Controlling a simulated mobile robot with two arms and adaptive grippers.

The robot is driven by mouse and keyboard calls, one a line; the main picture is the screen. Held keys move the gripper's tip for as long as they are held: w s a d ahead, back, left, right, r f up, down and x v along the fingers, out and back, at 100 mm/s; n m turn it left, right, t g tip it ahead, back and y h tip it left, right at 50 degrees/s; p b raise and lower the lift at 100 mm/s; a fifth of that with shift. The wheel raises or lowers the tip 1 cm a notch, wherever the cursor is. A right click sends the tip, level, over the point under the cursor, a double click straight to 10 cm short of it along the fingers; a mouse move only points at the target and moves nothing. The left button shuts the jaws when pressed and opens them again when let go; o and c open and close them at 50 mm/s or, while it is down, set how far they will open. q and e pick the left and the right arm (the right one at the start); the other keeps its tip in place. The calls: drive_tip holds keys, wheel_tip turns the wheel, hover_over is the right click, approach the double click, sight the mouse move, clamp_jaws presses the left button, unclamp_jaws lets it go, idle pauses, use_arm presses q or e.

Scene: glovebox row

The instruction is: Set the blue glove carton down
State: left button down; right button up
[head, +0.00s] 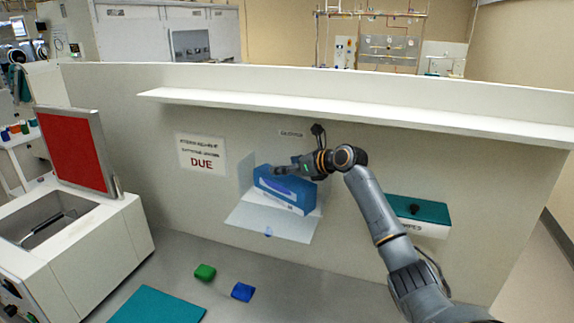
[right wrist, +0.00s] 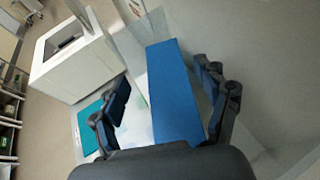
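The blue glove carton (head: 284,190) sits in a clear holder (head: 268,223) on the wall panel, over the bench. My right gripper (head: 292,171) is at the top of the carton. In the right wrist view the carton (right wrist: 176,95) lies between the two fingers of my right gripper (right wrist: 166,92). The fingers are spread, with a visible gap between the left finger and the carton. Whether the right finger touches it I cannot tell. The carton's lower end is hidden by the gripper's body in that view. My left gripper is in neither view.
A teal wipes box (head: 420,212) is on the wall to the right, behind my arm. A long shelf (head: 360,113) runs above. Green (head: 205,272) and blue (head: 242,292) small items and a teal mat (head: 158,305) lie on the bench. A white machine with a raised red lid (head: 74,148) stands left.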

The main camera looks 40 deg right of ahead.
drive_tip(key=shift+r, duration=0.1)
drive_tip(key=shift+d+r+b, duration=0.1)
drive_tip(key=shift+r+b, duration=0.25)
drive_tip(key=s+d+b, duration=0.1)
drive_tip(key=s+b, duration=0.5)
drive_tip(key=s, duration=0.7)
drive_tip(key=shift+r, duration=0.4)
